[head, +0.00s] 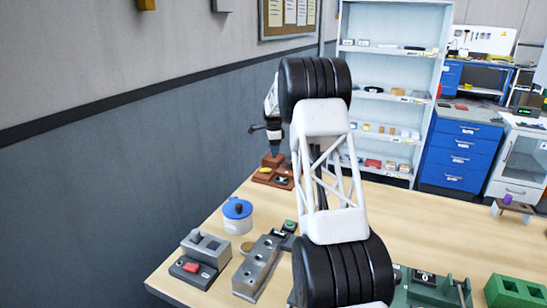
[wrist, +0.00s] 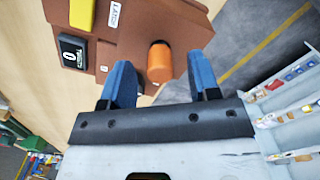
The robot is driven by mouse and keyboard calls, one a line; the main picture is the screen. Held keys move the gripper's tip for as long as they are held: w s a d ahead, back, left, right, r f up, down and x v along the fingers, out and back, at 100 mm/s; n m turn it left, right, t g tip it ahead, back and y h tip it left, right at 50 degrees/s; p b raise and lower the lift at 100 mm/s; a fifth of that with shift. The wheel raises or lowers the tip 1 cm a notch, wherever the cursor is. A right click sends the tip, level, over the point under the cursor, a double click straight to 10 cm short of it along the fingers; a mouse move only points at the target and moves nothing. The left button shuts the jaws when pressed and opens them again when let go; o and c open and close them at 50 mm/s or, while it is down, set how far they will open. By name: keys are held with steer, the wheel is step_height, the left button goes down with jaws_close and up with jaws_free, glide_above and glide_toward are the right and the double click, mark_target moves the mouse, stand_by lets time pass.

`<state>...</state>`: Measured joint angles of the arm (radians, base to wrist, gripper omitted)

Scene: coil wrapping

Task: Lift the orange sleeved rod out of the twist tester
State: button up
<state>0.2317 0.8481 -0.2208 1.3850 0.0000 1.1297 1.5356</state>
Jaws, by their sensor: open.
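The orange sleeved rod (wrist: 159,65) stands in the brown twist tester (wrist: 130,40) in the wrist view. I see its rounded orange end from above. My gripper (wrist: 161,78) is open, with one blue finger on each side of the rod's line; the rod shows between the fingertips, and I cannot tell whether it is at their depth. The tester carries a yellow switch labelled LATCH and a black square dial marked 0. In the head view the tester (head: 266,178) sits at the table's far left, below my gripper (head: 274,151); the rod cannot be made out there.
A blue-lidded pot (head: 237,213), a grey holed block (head: 256,268) and a grey box with a red button (head: 196,262) stand on the near left of the table. Green fixtures (head: 515,291) lie front right. A wall is left; shelves (head: 385,95) stand behind.

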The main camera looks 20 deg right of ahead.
steer(key=shift+f, duration=0.5)
jaws_close()
stand_by(0.3)
steer(key=shift+r, duration=0.15)
step_height(320, 180, up, 10)
steer(key=shift+f, duration=0.1)
stand_by(0.4)
stand_by(0.5)
